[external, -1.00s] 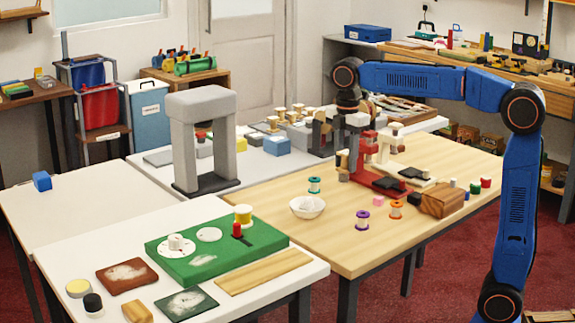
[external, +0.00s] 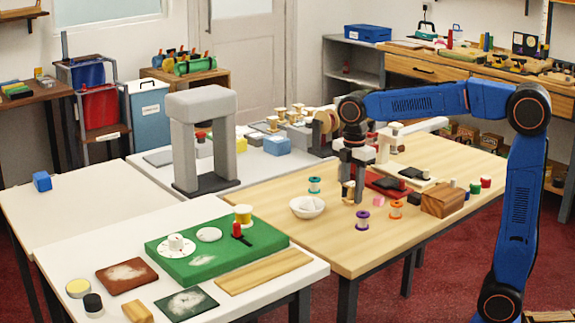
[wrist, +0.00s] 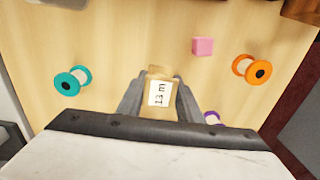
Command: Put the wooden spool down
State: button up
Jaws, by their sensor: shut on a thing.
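In the external view the spool (external: 348,189) is upright between the fingers, low over the light wood table (external: 290,246). I cannot tell whether its base touches the table. The fingers hide its sides. A teal spool (external: 314,186) stands to its left, a purple spool (external: 362,220) just in front, and an orange spool (external: 396,209) to its right.
A white bowl (external: 308,208) stands left of my gripper. A pink cube (external: 379,201) and a wooden block (external: 442,201) are to the right, with a red stand (external: 367,179) behind. The table's front left part is clear.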

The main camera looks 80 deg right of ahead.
aim_at(352, 184)
jog(key=shift+f, duration=0.4)
jog(key=shift+f, duration=0.1)
jog(key=o, duration=1)
jog(key=shift+o, duration=0.2)
notch_tip(352, 184, up, 12)
jog(key=shift+r, duration=0.15)
notch_tip(352, 184, down, 12)
jog(key=shift+f, duration=0.1)
jog(key=shift+r, duration=1.2)
